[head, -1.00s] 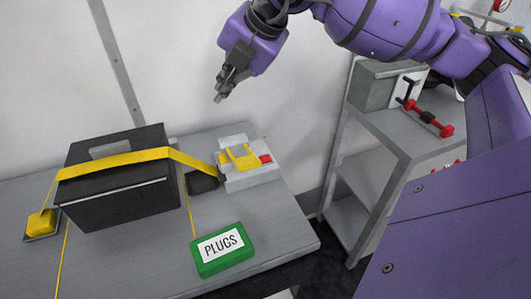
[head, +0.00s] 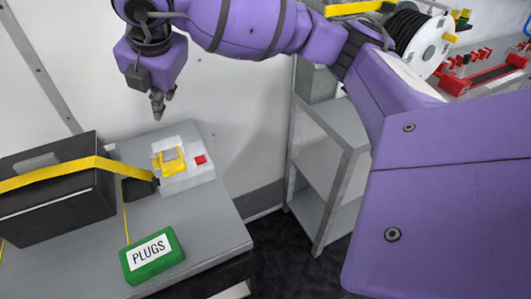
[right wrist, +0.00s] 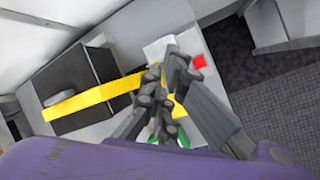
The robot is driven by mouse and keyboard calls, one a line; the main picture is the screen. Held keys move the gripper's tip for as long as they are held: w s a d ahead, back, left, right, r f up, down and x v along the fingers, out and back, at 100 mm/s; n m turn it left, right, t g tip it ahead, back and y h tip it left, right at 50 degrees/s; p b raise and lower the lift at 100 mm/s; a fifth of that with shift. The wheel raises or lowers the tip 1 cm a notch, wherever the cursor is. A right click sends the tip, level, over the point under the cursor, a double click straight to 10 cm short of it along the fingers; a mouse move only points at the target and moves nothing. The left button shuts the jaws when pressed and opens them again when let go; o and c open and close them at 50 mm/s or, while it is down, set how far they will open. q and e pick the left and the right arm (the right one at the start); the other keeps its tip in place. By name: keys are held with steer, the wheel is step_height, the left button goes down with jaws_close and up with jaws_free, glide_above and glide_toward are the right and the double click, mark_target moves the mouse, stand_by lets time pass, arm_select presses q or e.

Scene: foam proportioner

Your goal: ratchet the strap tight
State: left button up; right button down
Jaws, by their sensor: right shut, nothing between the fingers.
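The yellow strap (head: 70,170) runs over the black box (head: 50,208) toward the ratchet, a pale block with a yellow handle (head: 173,160) and a red tab (head: 200,160). The ratchet sits at the right end of the grey bench. My right gripper (head: 158,112) points down above and slightly left of the ratchet, shut and empty, apart from the handle. In the right wrist view the fingers (right wrist: 168,75) hide much of the ratchet, and the strap (right wrist: 90,100) crosses behind them. My left gripper is not in view.
A green PLUGS case (head: 152,256) lies at the bench's front. A dark block (head: 138,188) sits between the box and the ratchet. A grey shelf unit (head: 325,150) stands to the right, across a floor gap. A hose reel (head: 412,40) is at the upper right.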

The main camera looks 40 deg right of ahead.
arm_select(q)
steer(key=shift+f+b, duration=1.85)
steer(key=shift+b, duration=0.15)
arm_select(e)
glide_above(180, 160)
steer(key=w, duration=0.2)
steer(key=shift+s+d+f, duration=0.1)
steer(key=shift+d+f, duration=0.05)
steer(key=shift+f, duration=1.95)
steer(key=shift+d+f, duration=0.15)
steer(key=shift+f, duration=1.95)
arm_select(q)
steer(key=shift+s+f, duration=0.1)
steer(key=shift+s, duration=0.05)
arm_select(e)
steer(key=shift+r, duration=0.1)
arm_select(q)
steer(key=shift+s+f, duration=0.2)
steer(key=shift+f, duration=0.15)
arm_select(e)
steer(key=shift+s+f, duration=0.15)
steer(key=shift+f, duration=0.35)
